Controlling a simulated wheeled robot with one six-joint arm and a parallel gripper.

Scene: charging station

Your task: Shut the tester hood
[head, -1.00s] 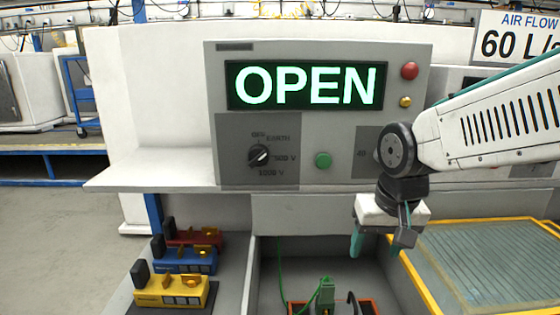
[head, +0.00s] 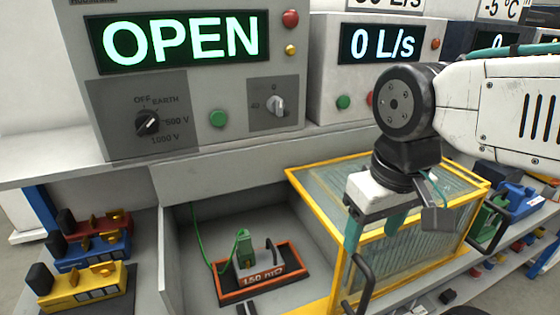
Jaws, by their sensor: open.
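The tester hood (head: 395,245) is a clear ribbed box with a yellow frame. It stands to the right of the open test bay (head: 205,290), leaving the bay uncovered. A black handle (head: 361,284) is at its front left corner. The tester's display (head: 182,40) reads OPEN in green. In the bay a green-and-grey device (head: 245,255) stands in an orange-edged tray (head: 285,282). My gripper (head: 375,235) points down with teal fingers apart and nothing between them. In the picture it overlaps the hood, above the handle; I cannot tell the gap or whether they touch.
Red, blue and yellow instruments (head: 85,283) stand on the left. The grey panel has a dial (head: 147,123) and a green button (head: 218,118). A second unit (head: 390,45) reads 0 L/s. Other coloured items (head: 515,198) sit on the bench at the right.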

